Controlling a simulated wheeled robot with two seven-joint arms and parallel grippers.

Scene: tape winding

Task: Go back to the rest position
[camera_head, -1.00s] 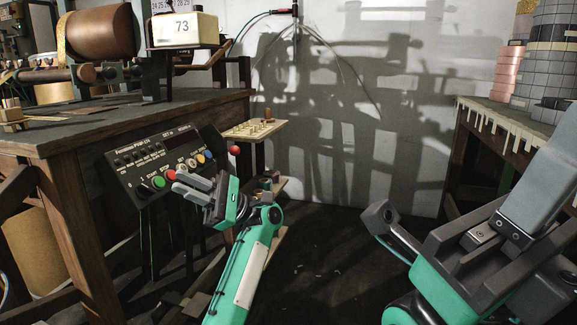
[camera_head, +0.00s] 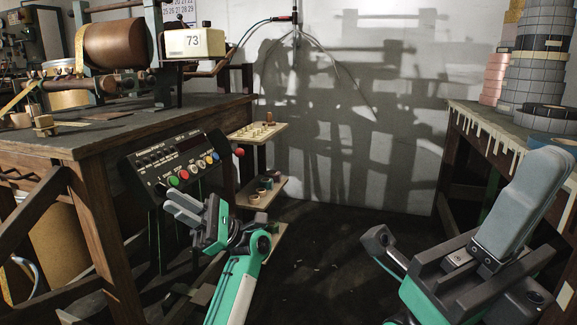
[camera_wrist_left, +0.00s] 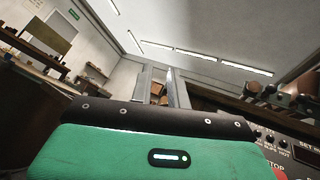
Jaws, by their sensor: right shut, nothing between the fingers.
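My left gripper (camera_head: 182,208) is in the lower middle of the head view, in front of the control panel, with its fingers pointing up and left. In the left wrist view its two fingers (camera_wrist_left: 161,88) stand apart with a gap and nothing held between them. My right gripper (camera_head: 525,195) is at the lower right, pointing up and right, its grey fingers together and empty. The control panel (camera_head: 160,165) with coloured buttons is on the left bench's front side; the left gripper looks close below it, but I cannot tell if they touch.
Small shelves (camera_head: 255,135) stand beyond the panel. A right-hand table (camera_head: 480,115) holds stacked tape rolls (camera_head: 540,60).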

